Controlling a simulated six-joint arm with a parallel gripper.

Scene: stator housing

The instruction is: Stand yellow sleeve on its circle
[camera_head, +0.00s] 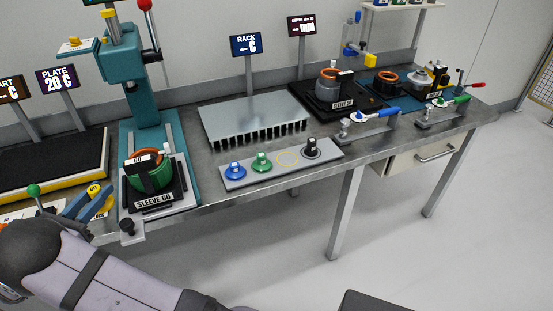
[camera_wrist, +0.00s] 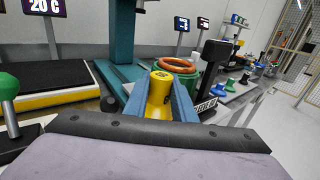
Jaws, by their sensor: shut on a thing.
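My gripper (camera_head: 88,203) is at the lower left in the head view, in front of the teal press. Its blue fingers are shut on the yellow sleeve (camera_head: 95,190). In the wrist view the yellow sleeve (camera_wrist: 158,96) is upright between the two fingers (camera_wrist: 160,88), marked on top, its lower end partly hidden. The yellow circle (camera_head: 287,157) is an empty ring on the grey strip (camera_head: 275,175), well to the right of my gripper. On that strip stand a blue sleeve (camera_head: 235,170), a green sleeve (camera_head: 261,161) and a black sleeve (camera_head: 311,147).
The teal press (camera_head: 130,80) holds a green housing with an orange ring (camera_head: 150,172) close to the right of my gripper. A finned metal rack (camera_head: 252,118) stands behind the strip. A green-knobbed lever (camera_head: 34,190) is at the left. Clamps (camera_head: 365,120) stand right of the strip.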

